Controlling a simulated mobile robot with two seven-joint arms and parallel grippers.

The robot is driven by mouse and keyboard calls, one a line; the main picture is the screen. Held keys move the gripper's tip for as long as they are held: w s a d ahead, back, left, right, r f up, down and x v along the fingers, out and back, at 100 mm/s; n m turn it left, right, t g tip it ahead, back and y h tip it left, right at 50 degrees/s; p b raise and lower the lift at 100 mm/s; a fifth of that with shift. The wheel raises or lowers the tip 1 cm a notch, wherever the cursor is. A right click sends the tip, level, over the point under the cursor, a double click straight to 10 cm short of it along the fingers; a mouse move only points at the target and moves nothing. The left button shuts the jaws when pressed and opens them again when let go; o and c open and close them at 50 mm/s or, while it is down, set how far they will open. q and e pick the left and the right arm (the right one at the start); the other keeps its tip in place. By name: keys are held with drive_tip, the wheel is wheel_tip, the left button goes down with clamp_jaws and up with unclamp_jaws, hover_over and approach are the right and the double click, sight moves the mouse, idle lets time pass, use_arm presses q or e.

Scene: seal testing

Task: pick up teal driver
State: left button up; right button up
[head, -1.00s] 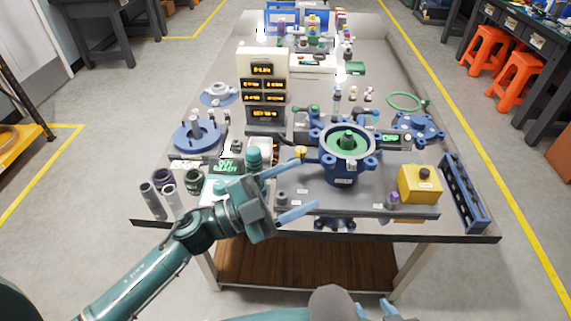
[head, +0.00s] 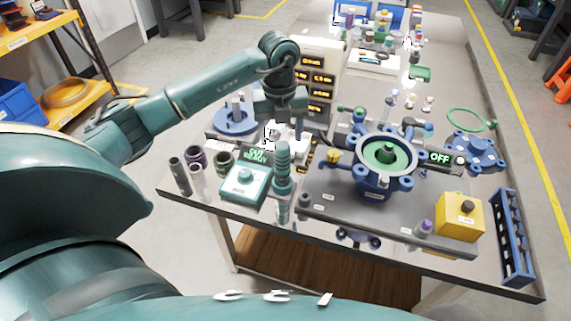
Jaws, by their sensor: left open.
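The teal driver (head: 283,171) stands upright near the front edge of the table, with its ribbed teal handle showing. It is just right of a teal-topped box with a round knob (head: 245,184). My left gripper (head: 284,128) is open and points down, behind and above the driver's top in the picture. No object shows between its fingers, and its fingertips are hard to make out against the clutter. The driver is apart from the fingers as far as I can tell. My right gripper is not in view.
A blue flanged housing with a green centre (head: 385,154) stands right of the driver on a grey plate. Dark and clear cylinders (head: 180,175) stand left of the box. A display tower (head: 319,75) rises behind my gripper. A yellow box (head: 459,218) and blue rack (head: 512,235) are at right.

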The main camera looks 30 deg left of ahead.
sight(282, 159)
use_arm(q)
wheel_tip(282, 159, down, 9)
drive_tip(key=shift+r+p, duration=0.1)
drive_tip(key=shift+p, duration=0.5)
drive_tip(key=shift+c, duration=0.4)
drive_tip(key=c, duration=1)
drive_tip(key=shift+w, duration=0.1)
drive_tip(key=shift+c, duration=0.4)
drive_tip(key=shift+r, duration=0.1)
drive_tip(key=shift+r, duration=0.2)
wheel_tip(282, 159, up, 10)
drive_tip(key=shift+f+b, duration=0.25)
drive_tip(key=shift+b, duration=0.25)
